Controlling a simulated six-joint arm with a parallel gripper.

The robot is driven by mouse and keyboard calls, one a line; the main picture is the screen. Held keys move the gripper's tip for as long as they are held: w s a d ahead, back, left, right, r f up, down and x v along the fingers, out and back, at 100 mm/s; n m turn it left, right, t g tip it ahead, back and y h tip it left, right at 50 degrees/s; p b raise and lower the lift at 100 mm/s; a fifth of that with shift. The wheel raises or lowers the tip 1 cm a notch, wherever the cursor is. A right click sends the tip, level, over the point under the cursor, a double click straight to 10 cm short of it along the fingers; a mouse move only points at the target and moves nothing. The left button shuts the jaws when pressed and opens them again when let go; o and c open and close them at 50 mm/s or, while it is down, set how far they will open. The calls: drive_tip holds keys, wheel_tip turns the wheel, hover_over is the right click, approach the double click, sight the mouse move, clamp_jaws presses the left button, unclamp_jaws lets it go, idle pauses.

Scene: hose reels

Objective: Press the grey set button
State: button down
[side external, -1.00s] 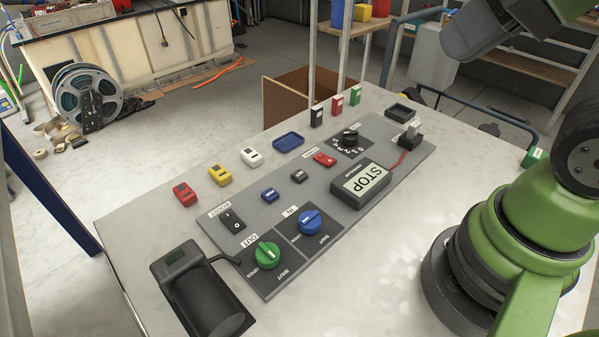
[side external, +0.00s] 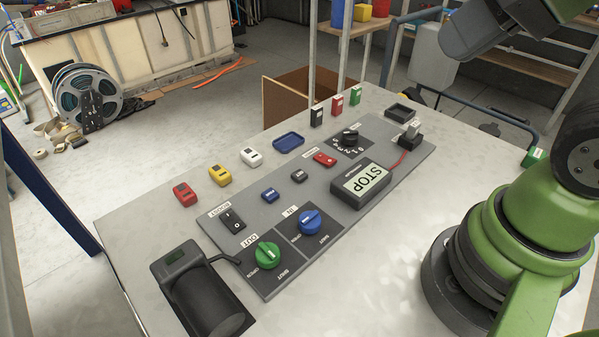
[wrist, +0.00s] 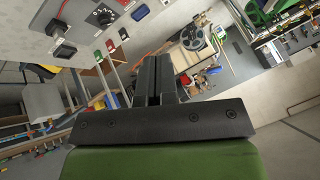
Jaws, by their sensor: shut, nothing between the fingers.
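The grey set button (side external: 299,176) is a small dark grey block on the grey control panel (side external: 222,262), between a blue button (side external: 270,195) and a red button (side external: 324,159). Its lettering is too small to read surely. My gripper (wrist: 153,72) is shut and empty in the wrist view, well away from the button. In the side external view only a dark part of my arm's end shows at the top right, high above the table; the fingertips are out of frame. The set button cannot be made out in the wrist view.
A black device (side external: 205,295) stands front left.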

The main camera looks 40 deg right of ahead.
drive_tip(key=w+d+f+n+h, duration=0.1)
drive_tip(key=w+f+n, duration=0.15)
drive_tip(key=w, duration=0.45)
drive_tip(key=n+t+y, duration=0.1)
drive_tip(key=n+t, duration=0.1)
drive_tip(key=n, duration=1.1)
hover_over(299, 176)
wheel_tip(299, 176, down, 16)
drive_tip(key=shift+r, duration=0.15)
drive_tip(key=shift+f, duration=4.4)
drive_tip(key=shift+f, duration=0.1)
drive_tip(key=shift+f, duration=0.35)
